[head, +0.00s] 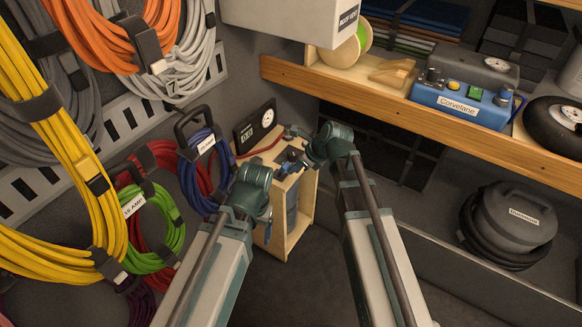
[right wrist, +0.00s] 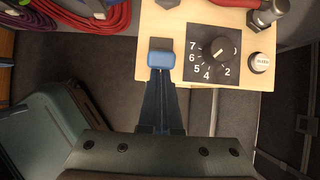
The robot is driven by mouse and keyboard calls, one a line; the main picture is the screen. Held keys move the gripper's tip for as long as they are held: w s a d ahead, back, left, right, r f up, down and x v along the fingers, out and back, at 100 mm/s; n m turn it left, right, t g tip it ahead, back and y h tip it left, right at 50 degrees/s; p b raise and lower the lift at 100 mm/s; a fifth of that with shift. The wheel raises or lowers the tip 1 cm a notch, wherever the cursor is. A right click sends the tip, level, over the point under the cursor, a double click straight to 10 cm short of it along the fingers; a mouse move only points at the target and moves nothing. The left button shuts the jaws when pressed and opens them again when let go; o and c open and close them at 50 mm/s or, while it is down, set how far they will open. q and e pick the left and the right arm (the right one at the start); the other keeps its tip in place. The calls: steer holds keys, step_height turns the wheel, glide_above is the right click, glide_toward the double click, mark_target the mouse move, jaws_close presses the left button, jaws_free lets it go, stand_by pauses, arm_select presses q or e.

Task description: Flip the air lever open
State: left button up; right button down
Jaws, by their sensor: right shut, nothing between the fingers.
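The wooden box (head: 297,222) stands at the back of the floor, and its panel top (right wrist: 262,75) shows in the right wrist view. The lever has a blue end (right wrist: 162,59) and sits on the panel left of a black numbered dial (right wrist: 216,50). My right gripper (right wrist: 162,92) is shut and empty, its fingertips right at the near side of the blue end; I cannot tell whether they touch. In the head view my right gripper (head: 291,166) is small and partly hidden above the box. My left arm reaches in front of the box, its fingers not clear.
A red hose (head: 262,147) runs to a metal fitting (right wrist: 268,13) on the panel. A small white round cap (right wrist: 260,62) sits right of the dial. Coiled cords (head: 60,140) hang on the left wall. A wooden shelf (head: 400,105) with a blue compressor (head: 455,103) is at right.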

mark_target(286, 164)
steer(key=p, duration=0.1)
steer(key=w+a+r+g+h+p, duration=0.1)
steer(key=p, duration=0.1)
steer(key=shift+w+a+r+h, duration=0.15)
steer(key=shift+r+h, duration=0.15)
steer(key=shift+w+a+r+g+h+p, duration=0.2)
steer(key=shift+w+a+g+h+p, duration=0.3)
steer(key=shift+g+h+p, duration=0.25)
steer(key=shift+w+a+g+h, duration=0.2)
steer(key=shift+a+g+h, duration=0.05)
steer(key=shift+a+h, duration=0.25)
steer(key=shift+s+d, duration=0.1)
steer(key=shift+s, duration=0.05)
steer(key=shift+r+p, duration=0.85)
steer(key=shift+p, duration=0.15)
